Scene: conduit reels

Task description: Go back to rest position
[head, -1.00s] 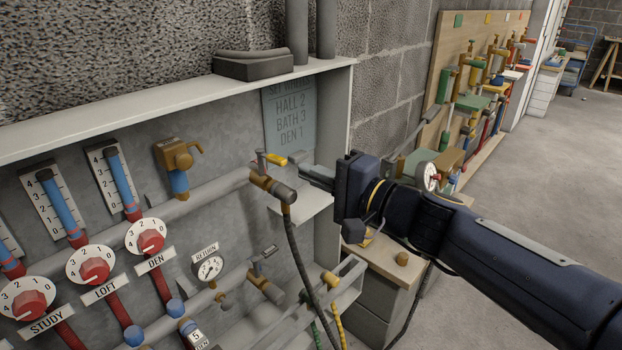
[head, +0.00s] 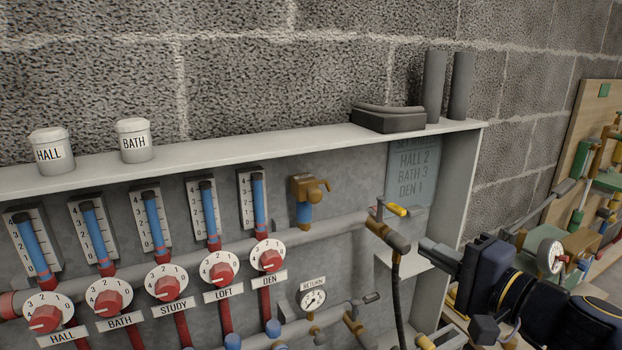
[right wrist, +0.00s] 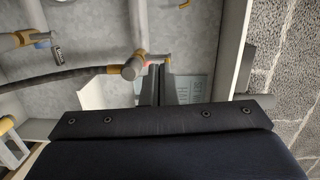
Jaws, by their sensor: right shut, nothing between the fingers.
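My right gripper (head: 436,252) is at the right of the head view, in front of the right end of the manifold cabinet. Its fingers point left towards the end of the upper pipe and the valve with the yellow lever (head: 396,210). In the right wrist view its two fingers (right wrist: 161,84) lie close together, with nothing between them. The valve end with the dark hose (right wrist: 60,80) shows just beyond them there; I cannot tell the exact gap. My left gripper is in neither view.
The cabinet's white top shelf (head: 260,153) carries HALL (head: 52,152) and BATH (head: 134,141) caps and dark parts. Red dials (head: 219,270) line the pipes below. A pressure gauge (head: 550,256) and a wooden tool board (head: 575,150) are at the right.

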